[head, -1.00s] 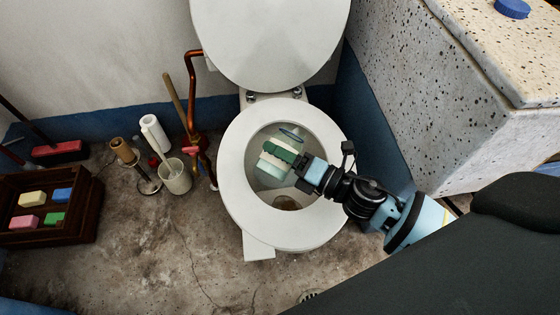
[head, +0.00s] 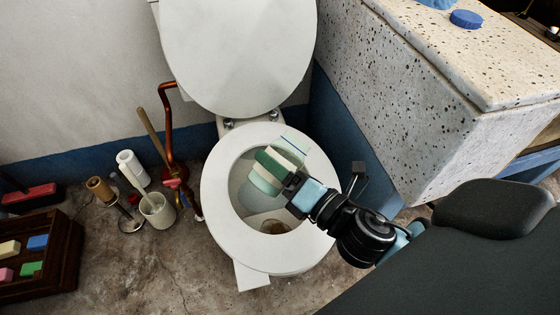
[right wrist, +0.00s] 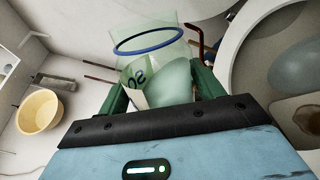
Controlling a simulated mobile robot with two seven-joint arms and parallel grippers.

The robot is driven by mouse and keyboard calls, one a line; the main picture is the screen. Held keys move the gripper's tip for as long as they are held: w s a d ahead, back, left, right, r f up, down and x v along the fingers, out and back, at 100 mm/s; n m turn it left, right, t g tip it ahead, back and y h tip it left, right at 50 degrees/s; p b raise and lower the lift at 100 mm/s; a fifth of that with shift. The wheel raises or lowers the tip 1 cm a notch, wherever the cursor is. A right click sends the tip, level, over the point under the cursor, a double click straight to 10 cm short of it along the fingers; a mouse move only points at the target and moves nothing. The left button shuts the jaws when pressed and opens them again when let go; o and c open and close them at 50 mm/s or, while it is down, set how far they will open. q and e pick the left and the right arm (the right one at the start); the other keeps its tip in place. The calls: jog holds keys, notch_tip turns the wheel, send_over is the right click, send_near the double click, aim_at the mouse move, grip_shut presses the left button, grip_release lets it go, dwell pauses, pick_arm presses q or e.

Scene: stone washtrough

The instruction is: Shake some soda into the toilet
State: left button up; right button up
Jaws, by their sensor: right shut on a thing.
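The soda jar (head: 265,182) is pale green and see-through, with a white label and a blue ring near its open mouth. My right gripper (head: 277,164), with green fingers, is shut around it. The jar is tilted, its mouth toward the upper right, over the toilet bowl. In the right wrist view the jar (right wrist: 177,82) shows between the fingers, with part of the label's lettering visible. The toilet (head: 222,205) has its lid up and its seat down. Some brownish matter (head: 273,227) shows at the bottom of the bowl. My left gripper is not in view.
A speckled stone trough (head: 420,110) stands at the right with a blue disc (head: 466,19) on top. A copper pipe (head: 164,125), a brush holder (head: 158,212), a paper roll (head: 132,168) and a crate of coloured blocks (head: 68,262) are at the left.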

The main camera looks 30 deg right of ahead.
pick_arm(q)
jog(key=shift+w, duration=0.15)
pick_arm(e)
jog(key=w+f+n+g+y, duration=0.2)
jog(key=f+n+g+y, duration=0.1)
jog(key=f, duration=0.4)
jog(key=w+f+n+g+y, duration=0.2)
jog(key=f+n+y, duration=0.3)
jog(key=f+y, duration=0.1)
jog(key=shift+a+f+g+y, duration=0.3)
jog(key=shift+a+f+g, duration=0.05)
jog(key=shift+a+g, duration=0.1)
jog(key=shift+w+n, duration=0.1)
jog(key=shift+n, duration=0.2)
